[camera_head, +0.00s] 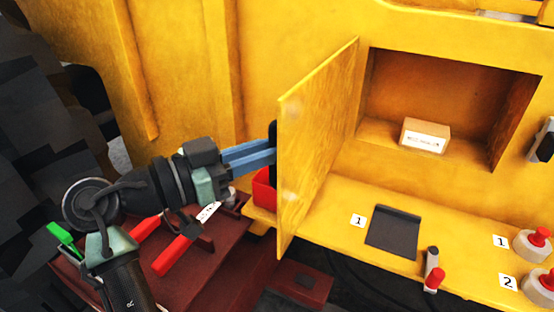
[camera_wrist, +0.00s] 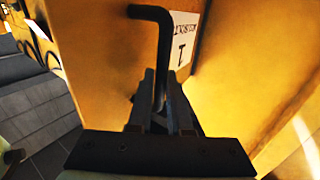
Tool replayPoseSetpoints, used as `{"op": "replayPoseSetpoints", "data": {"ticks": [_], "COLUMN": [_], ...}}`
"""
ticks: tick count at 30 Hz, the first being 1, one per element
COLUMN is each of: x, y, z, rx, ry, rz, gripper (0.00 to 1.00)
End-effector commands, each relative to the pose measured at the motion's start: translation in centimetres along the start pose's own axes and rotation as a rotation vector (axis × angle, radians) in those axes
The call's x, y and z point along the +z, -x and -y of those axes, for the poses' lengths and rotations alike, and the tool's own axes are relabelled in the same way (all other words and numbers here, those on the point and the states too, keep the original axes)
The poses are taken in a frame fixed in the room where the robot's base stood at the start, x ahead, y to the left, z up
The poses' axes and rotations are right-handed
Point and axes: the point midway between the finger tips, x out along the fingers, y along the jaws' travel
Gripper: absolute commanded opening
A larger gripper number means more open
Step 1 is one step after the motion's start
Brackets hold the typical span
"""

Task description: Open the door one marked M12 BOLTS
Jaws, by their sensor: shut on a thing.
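The yellow door (camera_head: 318,150) stands swung out from an open compartment (camera_head: 395,85) in the yellow casting, attached along the compartment's left side. My gripper (camera_head: 270,155) is at the door's outer face, near its free edge. In the wrist view, my gripper (camera_wrist: 168,98) is shut on a black bent bar handle (camera_wrist: 161,50). Beside the handle is a white label (camera_wrist: 186,38) on the door, turned on its side and partly hidden; I can make out a 1 but not the full text.
A labelled box (camera_head: 425,136) sits inside the compartment. On the yellow ledge are a dark plate (camera_head: 394,230), a small red-tipped item (camera_head: 433,272) and red-topped white pots (camera_head: 534,242). A red bin (camera_head: 264,190) and a dark red tray with red-handled tools (camera_head: 180,250) lie below my arm.

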Motion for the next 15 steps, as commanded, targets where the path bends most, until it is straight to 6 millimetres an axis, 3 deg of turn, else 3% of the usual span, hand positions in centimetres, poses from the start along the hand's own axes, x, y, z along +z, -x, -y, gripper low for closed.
{"op": "replayPoseSetpoints", "data": {"ticks": [15], "x": [-0.19], "y": [-0.51], "z": [0.04], "rx": [0.044], "ry": [-0.001], "rz": [-0.002], "gripper": [0.00]}}
